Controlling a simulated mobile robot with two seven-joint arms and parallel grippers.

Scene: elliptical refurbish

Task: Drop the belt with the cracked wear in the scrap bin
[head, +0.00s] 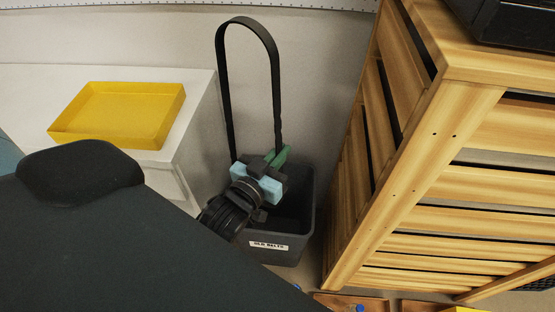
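The belt (275,85) is a thin black loop standing upright above my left gripper (262,174). Its lower end runs down to the light blue finger parts, which appear shut on it. A small green piece shows at the fingers. Cracks cannot be made out on the belt. The scrap bin (303,215) is a dark grey open bin on the floor with a white label that seems to read "OLD BELTS". The gripper and the belt's lower end are over the bin's left and back part in the picture. My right gripper is not in view.
A yellow tray (120,140) sits on a white table (195,130) left of the bin. A slatted wooden rack (415,190) stands close on the right, with a black box (515,25) on top. The wall (320,75) is close behind.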

